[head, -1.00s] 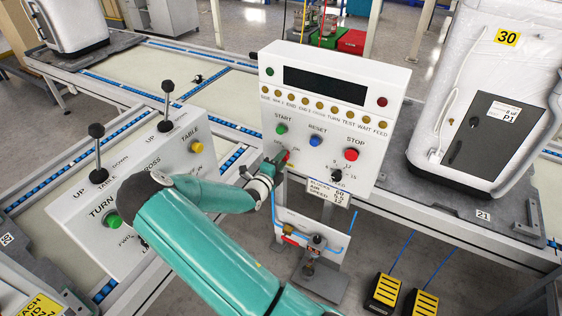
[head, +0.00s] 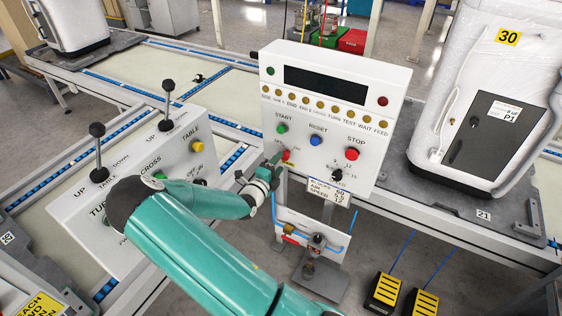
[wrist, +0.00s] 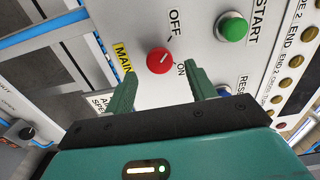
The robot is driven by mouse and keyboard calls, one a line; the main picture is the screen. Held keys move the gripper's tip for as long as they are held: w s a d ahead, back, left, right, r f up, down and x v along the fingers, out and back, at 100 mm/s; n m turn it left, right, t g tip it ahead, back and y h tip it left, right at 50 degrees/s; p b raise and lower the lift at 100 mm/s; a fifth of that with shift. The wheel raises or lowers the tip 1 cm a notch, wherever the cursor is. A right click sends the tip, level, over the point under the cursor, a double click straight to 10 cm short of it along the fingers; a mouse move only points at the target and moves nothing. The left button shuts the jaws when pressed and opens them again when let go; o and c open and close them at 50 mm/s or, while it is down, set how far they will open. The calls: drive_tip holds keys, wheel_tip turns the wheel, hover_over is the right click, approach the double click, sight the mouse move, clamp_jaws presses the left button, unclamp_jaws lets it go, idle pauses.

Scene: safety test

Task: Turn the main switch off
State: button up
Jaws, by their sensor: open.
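The main switch is a red round knob (wrist: 159,61) on the white control panel, with OFF above it, ON at its lower right and a yellow MAIN label (wrist: 123,57) at its left in the wrist view. I cannot tell clearly which way its small mark points. In the head view the red knob (head: 287,155) is at the panel's lower left. My gripper (wrist: 160,78) is open and empty, its green fingers either side of the knob's line in the wrist view. I cannot tell whether they touch it. In the head view my gripper (head: 276,158) is close beside the knob.
The green START button (wrist: 232,27) is close to my right finger in the wrist view. The blue RESET (head: 315,140) and red STOP (head: 352,154) buttons are on the same panel. A lever box (head: 150,165) stands left, partly behind my arm. Yellow pedals (head: 403,295) lie on the floor.

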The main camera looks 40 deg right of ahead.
drive_tip(key=v, duration=1.1)
drive_tip(key=s+a+r+n+y, duration=0.5)
drive_tip(key=s+a+r+n, duration=0.1)
drive_tip(key=r+n, duration=0.3)
drive_tip(key=s+a+r+n+y, duration=0.6)
drive_tip(key=a+r+n, duration=0.3)
drive_tip(key=n, duration=0.3)
drive_tip(key=s+a+r+n+y, duration=0.6)
drive_tip(key=s+a+r+n, duration=0.1)
drive_tip(key=r+n, duration=0.3)
drive_tip(key=shift+s+a+r+n+g, duration=0.25)
drive_tip(key=shift+a+n+g, duration=0.05)
drive_tip(key=shift+a, duration=0.1)
